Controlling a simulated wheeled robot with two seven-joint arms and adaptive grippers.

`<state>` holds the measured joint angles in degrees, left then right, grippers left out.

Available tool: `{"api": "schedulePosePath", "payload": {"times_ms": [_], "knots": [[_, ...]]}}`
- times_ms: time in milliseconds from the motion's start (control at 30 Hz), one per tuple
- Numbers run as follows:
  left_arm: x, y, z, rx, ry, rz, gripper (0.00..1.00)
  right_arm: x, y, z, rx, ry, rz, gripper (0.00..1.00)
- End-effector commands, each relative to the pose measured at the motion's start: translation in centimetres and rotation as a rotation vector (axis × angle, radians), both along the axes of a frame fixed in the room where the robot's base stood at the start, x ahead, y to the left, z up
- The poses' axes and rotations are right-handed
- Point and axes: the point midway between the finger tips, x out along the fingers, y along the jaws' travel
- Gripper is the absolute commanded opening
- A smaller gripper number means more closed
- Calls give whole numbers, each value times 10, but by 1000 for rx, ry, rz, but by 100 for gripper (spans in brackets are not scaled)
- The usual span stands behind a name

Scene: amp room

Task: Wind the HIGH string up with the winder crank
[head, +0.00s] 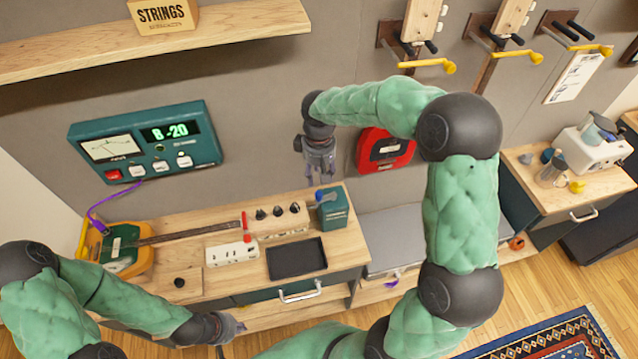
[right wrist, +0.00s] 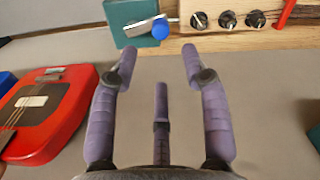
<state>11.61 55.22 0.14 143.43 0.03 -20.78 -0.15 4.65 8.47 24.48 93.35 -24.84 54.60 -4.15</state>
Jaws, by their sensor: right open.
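The winder is a teal box (head: 334,212) with a blue-knobbed crank (head: 321,196) at the right end of the bench. In the right wrist view the metal crank arm and its blue knob (right wrist: 160,29) show at the top. A wooden block with three black knobs (head: 276,222) sits left of it, with a red handle (head: 244,224) at its left end. My right gripper (head: 319,180) hangs above and behind the bench, fingers spread and empty, apart from the crank. My left gripper (head: 230,328) is low in front of the bench; its fingers are unclear. I cannot tell which string is HIGH.
A tuner panel (head: 144,142) on the wall reads "B -20". A yellow stringed instrument (head: 118,247) lies at the bench's left. A dark tray (head: 297,258) and a white switch box (head: 231,256) are in front. A red instrument (head: 385,150) hangs right of my right gripper.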

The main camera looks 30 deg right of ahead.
Motion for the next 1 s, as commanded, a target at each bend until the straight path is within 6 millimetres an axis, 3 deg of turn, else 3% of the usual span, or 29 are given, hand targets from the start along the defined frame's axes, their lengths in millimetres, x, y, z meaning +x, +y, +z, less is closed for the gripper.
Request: {"api": "schedulePosePath", "payload": {"times_ms": [100, 300, 1000], "knots": [[0, 0, 0, 0, 0, 0, 0, 0, 0, 18, 0, -2, -1, 47], [0, 0, 0, 0, 0, 0, 0, 0, 0, 31, 0, -1, -1, 47], [0, 0, 0, 0, 0, 0, 0, 0, 0, 33, 0, 0, -1, 47]]}}
